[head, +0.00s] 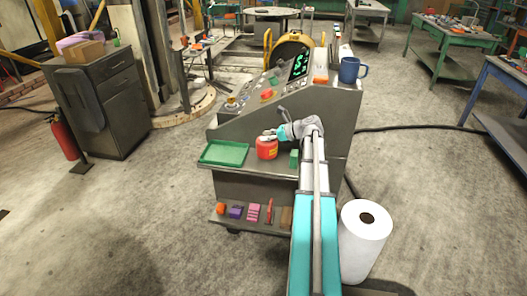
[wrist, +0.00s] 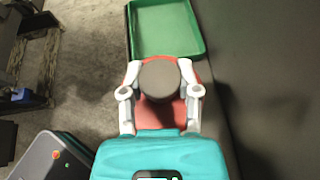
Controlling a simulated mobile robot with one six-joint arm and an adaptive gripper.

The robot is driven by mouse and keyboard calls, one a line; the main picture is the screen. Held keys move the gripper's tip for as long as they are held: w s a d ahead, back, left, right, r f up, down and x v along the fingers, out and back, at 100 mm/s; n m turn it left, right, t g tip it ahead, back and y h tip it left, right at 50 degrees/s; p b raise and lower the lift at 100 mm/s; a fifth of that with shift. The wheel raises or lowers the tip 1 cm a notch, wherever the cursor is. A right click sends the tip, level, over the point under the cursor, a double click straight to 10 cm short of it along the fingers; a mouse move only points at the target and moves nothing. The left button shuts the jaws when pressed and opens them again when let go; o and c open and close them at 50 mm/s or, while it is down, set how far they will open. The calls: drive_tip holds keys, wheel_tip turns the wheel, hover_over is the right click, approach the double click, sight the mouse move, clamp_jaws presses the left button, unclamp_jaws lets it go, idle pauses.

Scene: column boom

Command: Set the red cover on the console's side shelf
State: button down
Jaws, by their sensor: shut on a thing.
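The red cover (head: 267,149) is a rounded red piece at the console's front side. In the wrist view the red cover (wrist: 160,113) has a dark grey round top between my fingers. My gripper (head: 270,134) is shut on it, and the wrist view shows my gripper (wrist: 158,74) with a finger on each side. The side shelf (head: 258,167) is a dark ledge under the cover, on the grey console (head: 285,118). I cannot tell whether the cover touches the shelf.
A green tray (head: 224,153) lies left of the cover; it also shows in the wrist view (wrist: 165,28). A small green block (head: 294,158) is right of it. A blue mug (head: 351,70) stands on the console top. Small items, including a purple block (head: 235,212), line a lower ledge.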

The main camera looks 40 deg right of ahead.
drive_tip(key=shift+w+d+f+b, duration=0.25)
drive_tip(key=shift+w+f+b, duration=0.35)
drive_tip(key=shift+f, duration=0.15)
drive_tip(key=shift+w+d+f+b, duration=0.2)
drive_tip(key=shift+w+f+b, duration=0.3)
drive_tip(key=shift+f, duration=0.25)
drive_tip(key=shift+w, duration=0.1)
drive_tip(key=f+b, duration=0.4)
drive_tip(key=shift+w+d, duration=0.1)
drive_tip(key=shift+w, duration=0.25)
drive_tip(key=shift+f, duration=0.1)
drive_tip(key=shift+c, duration=1.7)
unclamp_jaws()
